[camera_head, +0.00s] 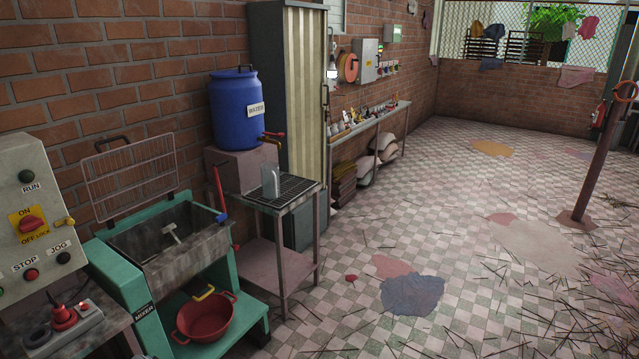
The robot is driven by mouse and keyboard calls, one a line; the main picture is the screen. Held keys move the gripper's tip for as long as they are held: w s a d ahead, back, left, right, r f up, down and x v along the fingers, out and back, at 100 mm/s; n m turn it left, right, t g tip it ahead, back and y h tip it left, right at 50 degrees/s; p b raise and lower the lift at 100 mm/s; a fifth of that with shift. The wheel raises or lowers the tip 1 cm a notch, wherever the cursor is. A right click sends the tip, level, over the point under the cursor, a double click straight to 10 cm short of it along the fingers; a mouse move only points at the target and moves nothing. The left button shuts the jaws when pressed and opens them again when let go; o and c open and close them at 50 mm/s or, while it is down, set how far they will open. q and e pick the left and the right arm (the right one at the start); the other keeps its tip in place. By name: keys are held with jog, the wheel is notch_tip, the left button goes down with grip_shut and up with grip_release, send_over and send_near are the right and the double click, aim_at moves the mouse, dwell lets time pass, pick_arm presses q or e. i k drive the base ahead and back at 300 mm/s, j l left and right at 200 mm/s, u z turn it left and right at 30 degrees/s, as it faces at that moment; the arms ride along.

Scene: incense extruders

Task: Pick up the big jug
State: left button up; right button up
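A grey jug (270,182) stands upright on the dark slatted top (295,188) of a small metal stand, under the tap (272,137) of a blue water barrel. It is the only jug I can make out clearly. Neither of my grippers shows in the head view, so nothing is seen near the jug or touching it.
The blue barrel (235,110) sits on a block behind the jug. The green mixer (135,275) with its raised wire guard stands to the left, with a red basin (205,318) low down. Checkered floor (350,310) in front of the stand is largely open, with scattered sticks farther right.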

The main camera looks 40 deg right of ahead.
aim_at(270, 170)
jog(key=z, duration=1.55)
jog(key=i+j+z, duration=0.75)
jog(key=i+j, duration=1.1)
jog(key=j, duration=0.2)
jog(key=i+z, duration=0.05)
